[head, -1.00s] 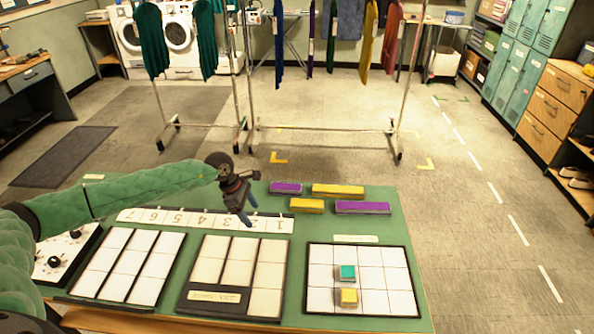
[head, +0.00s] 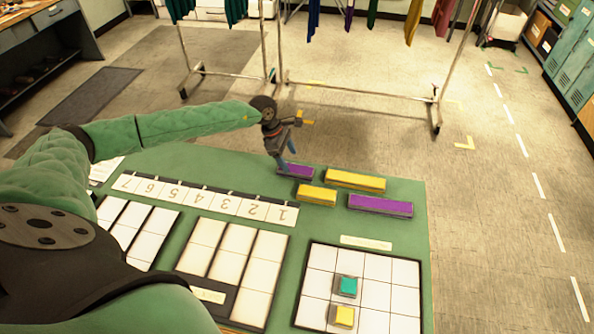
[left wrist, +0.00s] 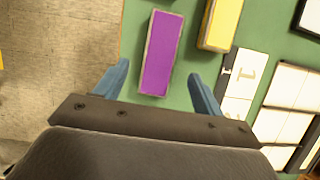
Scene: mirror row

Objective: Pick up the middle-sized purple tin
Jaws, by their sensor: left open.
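Two purple tins lie on the green table mat. The shorter one (head: 298,172) is at the back, and a longer one (head: 380,206) lies to its right and nearer. My left gripper (head: 282,162) is open and empty above the shorter purple tin, hiding its left end. In the left wrist view this tin (left wrist: 158,52) lies lengthwise between the two blue fingers (left wrist: 160,78), with a gap on each side. I cannot tell how far the fingertips are above it. My right gripper is not in view.
A short yellow tin (head: 317,195) and a long yellow tin (head: 355,180) lie close by. A numbered strip (head: 205,198) runs to the left. A grid board (head: 376,268) in front holds a teal block (head: 347,287) and a yellow block (head: 342,317). A clothes rack stands behind.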

